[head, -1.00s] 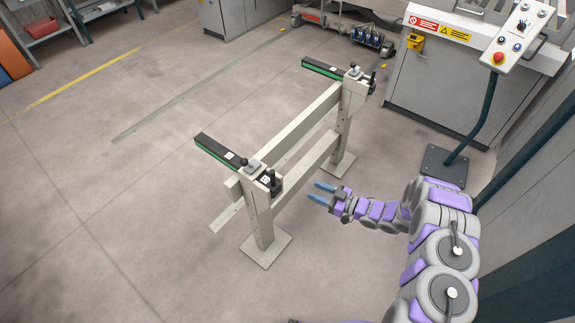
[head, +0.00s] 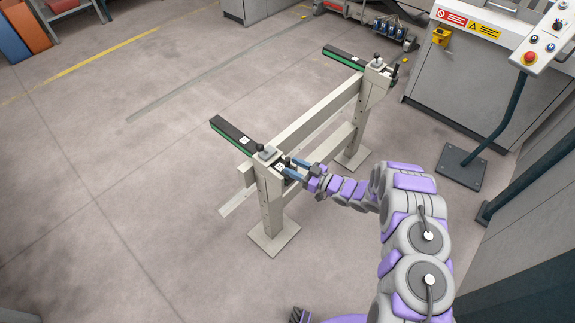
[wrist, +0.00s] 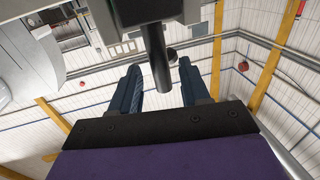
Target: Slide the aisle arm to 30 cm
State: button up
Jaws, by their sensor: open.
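A beige stand carries two black arms with green edges. The near arm (head: 232,134) sits on a carriage at the near end of the rail (head: 320,110), and the far arm (head: 343,58) sits at the far end. Neither bears a name that I can read, so I cannot tell which is the aisle arm. My gripper (head: 293,168), with blue fingers, is at the near arm's carriage. In the wrist view, the open fingers (wrist: 162,88) have a dark cylindrical handle (wrist: 159,65) between them, with gaps visible on both sides. The fingers partly hide the handle in the head view.
A control panel (head: 540,45) on a dark post with a floor plate (head: 460,168) stands at the right. A grey machine cabinet (head: 460,90) is behind it. Open floor lies left of the stand.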

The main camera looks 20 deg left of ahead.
aim_at(288, 164)
jog(key=a, duration=0.2)
jog(key=shift+w+a+f, duration=0.1)
jog(key=shift+w+a, duration=0.1)
jog(key=shift+a, duration=0.1)
jog(key=shift+w+a, duration=0.15)
jog(key=shift+a, duration=0.1)
jog(key=shift+r, duration=0.2)
grip_shut()
